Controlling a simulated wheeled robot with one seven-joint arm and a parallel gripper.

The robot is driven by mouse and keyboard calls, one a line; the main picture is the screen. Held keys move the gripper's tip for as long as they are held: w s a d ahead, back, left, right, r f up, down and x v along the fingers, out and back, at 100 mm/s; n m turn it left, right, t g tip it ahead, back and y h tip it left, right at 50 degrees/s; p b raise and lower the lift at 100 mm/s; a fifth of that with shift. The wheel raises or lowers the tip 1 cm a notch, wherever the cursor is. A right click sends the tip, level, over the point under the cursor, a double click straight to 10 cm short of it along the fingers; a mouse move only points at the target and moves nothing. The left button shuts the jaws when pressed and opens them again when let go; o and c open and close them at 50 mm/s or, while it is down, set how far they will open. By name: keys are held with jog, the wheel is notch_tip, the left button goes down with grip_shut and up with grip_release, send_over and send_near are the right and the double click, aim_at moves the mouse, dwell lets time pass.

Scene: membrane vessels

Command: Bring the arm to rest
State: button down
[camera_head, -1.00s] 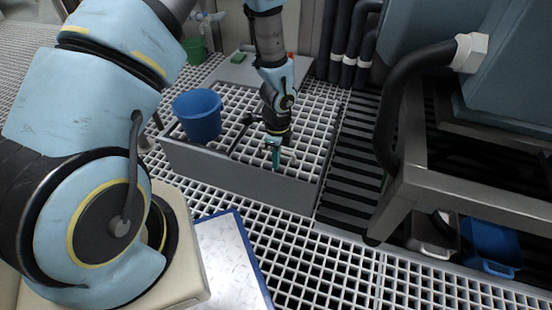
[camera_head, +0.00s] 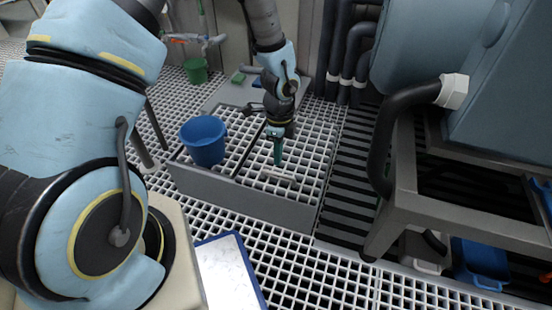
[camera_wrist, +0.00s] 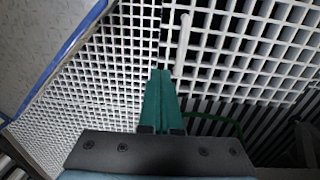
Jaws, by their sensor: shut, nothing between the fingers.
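My gripper (camera_head: 278,158) hangs pointing down over the raised grating platform (camera_head: 245,193) in the head view. Its green fingers are together and empty. In the wrist view the gripper (camera_wrist: 163,75) shows its two fingers side by side, with grating beyond the tips. A small pale bar (camera_head: 277,174) lies on the grating just under the fingertips in the head view; the wrist view shows a pale rod (camera_wrist: 183,45) a little right of the tips. I cannot tell whether the fingertips touch anything.
A blue bucket (camera_head: 204,141) stands on the platform left of my gripper. A green bucket (camera_head: 196,70) is farther back. A metal frame (camera_head: 404,180) with a thick black hose (camera_head: 385,120) stands at the right. Blue and grey bins (camera_head: 482,262) sit under it. Dark pipes (camera_head: 350,50) rise behind.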

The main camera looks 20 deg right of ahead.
jog(key=w+a+r+n, duration=0.5)
jog(key=a+r+n, duration=0.1)
jog(key=a+r, duration=0.15)
jog(key=s+a+r+n+t, duration=0.1)
jog(key=a+r+n, duration=0.7)
jog(key=a+n, duration=0.25)
jog(key=s+a+r+n+t, duration=0.1)
jog(key=a+r+n, duration=0.6)
jog(key=a+n, duration=0.3)
notch_tip(320, 180, up, 33)
jog(key=a+m+p, duration=0.1)
jog(key=p, duration=3.1)
jog(key=shift+a+f+h, duration=0.15)
jog(key=shift+f+h, duration=0.05)
jog(key=shift+h, duration=0.1)
jog(key=shift+w, duration=0.1)
